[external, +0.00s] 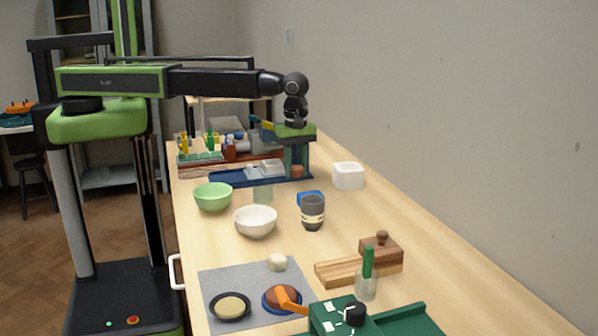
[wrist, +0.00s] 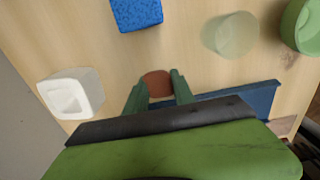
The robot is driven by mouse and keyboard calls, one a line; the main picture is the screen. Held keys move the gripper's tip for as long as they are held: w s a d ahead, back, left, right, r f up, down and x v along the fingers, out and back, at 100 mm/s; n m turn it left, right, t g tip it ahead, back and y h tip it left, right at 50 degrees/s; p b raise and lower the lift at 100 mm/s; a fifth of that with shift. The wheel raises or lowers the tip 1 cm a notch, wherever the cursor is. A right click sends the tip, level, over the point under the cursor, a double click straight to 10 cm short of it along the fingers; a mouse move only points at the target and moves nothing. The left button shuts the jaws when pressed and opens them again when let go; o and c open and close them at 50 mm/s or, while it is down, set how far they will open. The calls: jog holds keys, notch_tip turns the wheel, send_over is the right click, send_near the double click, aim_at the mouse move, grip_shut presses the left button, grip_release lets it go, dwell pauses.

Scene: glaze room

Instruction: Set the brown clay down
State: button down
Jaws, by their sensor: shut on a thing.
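The brown clay (external: 297,171) is a small reddish-brown lump. My gripper (external: 298,173) points down over the far part of the table, at the right end of a blue tray (external: 232,180). Its green fingers are shut on the clay. In the wrist view the clay (wrist: 157,84) shows between the two fingertips (wrist: 158,88). I cannot tell whether the clay touches the surface below. The blue tray (wrist: 262,97) lies to the right of the fingers there, partly hidden by my gripper body.
A white container (external: 348,176) stands right of my gripper, a blue sponge (external: 306,195) and dark cup (external: 313,213) in front. A clear glass (external: 263,191), green bowl (external: 213,197) and white bowl (external: 256,222) stand left. Bare wood shows between sponge and fingers in the wrist view.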

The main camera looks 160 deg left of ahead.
aim_at(299, 166)
jog(key=shift+s+a+f, duration=0.2)
jog(key=shift+a+f, duration=0.15)
jog(key=shift+a, duration=0.2)
notch_tip(299, 166, down, 4)
jog(key=b, duration=0.4)
jog(key=shift+f, duration=0.2)
jog(key=shift+r, duration=0.25)
jog(key=shift+f, duration=0.1)
jog(key=c, duration=1.5)
grip_release()
jog(key=shift+f, duration=0.15)
jog(key=o, duration=0.4)
jog(key=shift+o, duration=0.2)
jog(key=shift+r, duration=0.2)
notch_tip(299, 166, up, 12)
jog(key=p, duration=1.2)
jog(key=shift+r, duration=0.15)
